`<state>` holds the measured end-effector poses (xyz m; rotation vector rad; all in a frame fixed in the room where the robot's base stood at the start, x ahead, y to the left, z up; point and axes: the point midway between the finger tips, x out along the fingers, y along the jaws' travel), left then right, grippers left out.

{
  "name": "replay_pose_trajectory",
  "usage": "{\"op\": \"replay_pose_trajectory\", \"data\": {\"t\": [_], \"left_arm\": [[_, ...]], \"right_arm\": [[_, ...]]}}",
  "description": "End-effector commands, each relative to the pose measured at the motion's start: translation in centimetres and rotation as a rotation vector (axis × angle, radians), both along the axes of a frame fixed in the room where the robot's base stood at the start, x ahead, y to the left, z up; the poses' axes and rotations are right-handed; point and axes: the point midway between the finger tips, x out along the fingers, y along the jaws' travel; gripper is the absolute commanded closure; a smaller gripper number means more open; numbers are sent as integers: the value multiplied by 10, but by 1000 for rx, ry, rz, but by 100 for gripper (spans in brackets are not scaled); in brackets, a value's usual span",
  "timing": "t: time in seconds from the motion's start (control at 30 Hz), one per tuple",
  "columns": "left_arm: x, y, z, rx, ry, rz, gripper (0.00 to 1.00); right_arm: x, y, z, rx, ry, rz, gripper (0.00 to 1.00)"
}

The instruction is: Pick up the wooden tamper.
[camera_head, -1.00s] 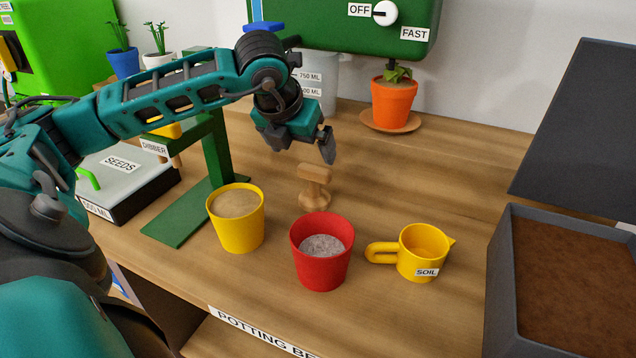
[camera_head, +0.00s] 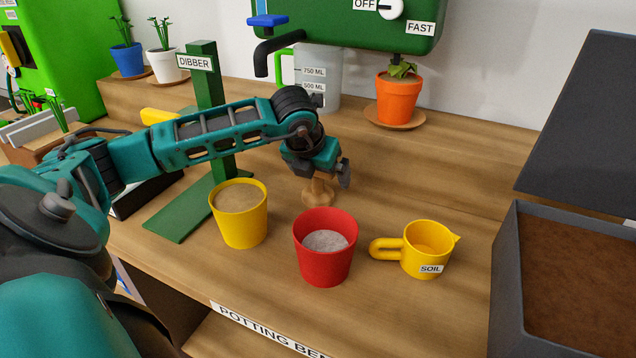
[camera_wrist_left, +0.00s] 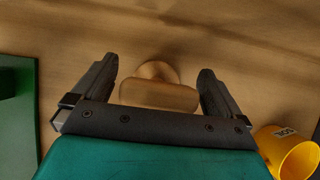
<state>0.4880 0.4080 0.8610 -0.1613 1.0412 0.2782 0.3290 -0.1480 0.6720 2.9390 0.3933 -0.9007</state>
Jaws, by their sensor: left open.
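The wooden tamper (camera_head: 318,194) stands upright on the bench behind the red pot, its round base down. My left gripper (camera_head: 326,180) is over it and hides its handle in the head view. In the left wrist view the tamper's bar handle (camera_wrist_left: 158,95) lies between the two open fingers of the left gripper (camera_wrist_left: 158,85), with a gap on each side. The round base shows just beyond the handle. My right gripper is not in view.
A red pot (camera_head: 325,267) and a yellow pot (camera_head: 240,226) stand in front. A yellow soil cup (camera_head: 426,263) is to the right. The green dibber stand (camera_head: 206,85) is at the left. A grey soil bin (camera_head: 500,270) stands far right. Bench behind the cup is clear.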

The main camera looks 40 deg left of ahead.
Motion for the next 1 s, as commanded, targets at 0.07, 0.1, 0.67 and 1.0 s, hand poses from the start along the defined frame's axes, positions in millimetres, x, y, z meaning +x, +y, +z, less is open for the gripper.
{"op": "replay_pose_trajectory", "data": {"t": [0.07,0.1,0.67,1.0], "left_arm": [[0,0,0,0,0,0,1],[0,0,0,0,0,0,5],[0,0,1,0,-1,0,52],[1,0,26,1,-5,0,52]], "right_arm": [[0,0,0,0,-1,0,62],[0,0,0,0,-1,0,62],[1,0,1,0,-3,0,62],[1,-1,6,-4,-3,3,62]]}}
